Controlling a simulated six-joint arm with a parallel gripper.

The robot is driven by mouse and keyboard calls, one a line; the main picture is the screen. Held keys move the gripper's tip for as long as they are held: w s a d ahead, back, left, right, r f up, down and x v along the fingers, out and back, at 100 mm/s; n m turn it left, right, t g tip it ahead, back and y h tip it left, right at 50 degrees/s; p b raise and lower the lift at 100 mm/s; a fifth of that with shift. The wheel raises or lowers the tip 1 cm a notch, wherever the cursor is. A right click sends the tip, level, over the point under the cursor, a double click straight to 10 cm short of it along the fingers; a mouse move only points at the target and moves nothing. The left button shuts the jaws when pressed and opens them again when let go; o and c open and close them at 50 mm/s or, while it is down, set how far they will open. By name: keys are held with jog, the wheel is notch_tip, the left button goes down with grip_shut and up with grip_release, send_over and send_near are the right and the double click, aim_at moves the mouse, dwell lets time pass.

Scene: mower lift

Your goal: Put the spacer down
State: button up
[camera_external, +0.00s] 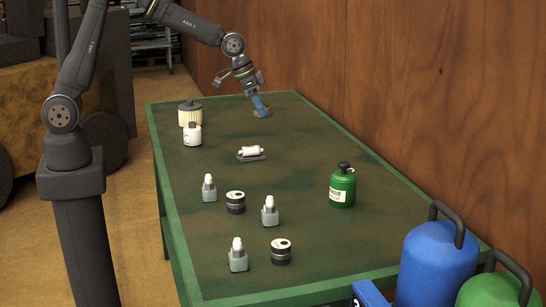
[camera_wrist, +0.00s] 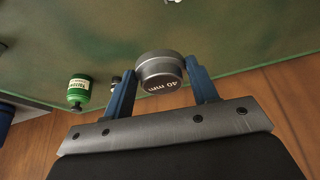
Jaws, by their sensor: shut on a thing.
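The spacer (camera_wrist: 160,72) is a short grey cylinder marked "40 mm" in the wrist view. My gripper (camera_wrist: 160,84) is shut on it, with one blue finger on each side. In the external view my gripper (camera_external: 261,105) points down at the far end of the green table (camera_external: 300,140). The spacer (camera_external: 263,112) shows there as a small grey-brown round shape at the fingertips, partly hidden by them. It is at or just above the tabletop; I cannot tell whether it touches.
A pleated filter (camera_external: 190,116) and white bottle (camera_external: 192,136) stand left of my gripper. A white roller on a grey holder (camera_external: 251,154) lies nearer. A green bottle (camera_external: 342,188) stands right, several small items in front. Wooden wall (camera_external: 400,90) runs along the right. Table around the spacer is clear.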

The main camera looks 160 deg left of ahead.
jog(key=w+a+r, duration=0.1)
jog(key=w+a, duration=0.3)
jog(key=w, duration=0.9)
jog(key=w+a+r, duration=0.1)
jog(key=w+a, duration=0.2)
jog(key=w, duration=1)
jog(key=w+d+f, duration=0.1)
jog(key=w+d, duration=0.2)
jog(key=w, duration=0.8)
jog(key=w+d, duration=0.2)
jog(key=w, duration=1)
send_near(360, 222)
jog(key=shift+w+a+f, duration=0.2)
jog(key=shift+a, duration=0.2)
jog(key=shift+w+a+f, duration=0.25)
jog(key=shift+a, duration=0.1)
jog(key=shift+s+a+f, duration=0.2)
jog(key=shift+a+f, duration=0.1)
jog(key=shift+a, duration=0.15)
jog(key=shift+f, duration=2)
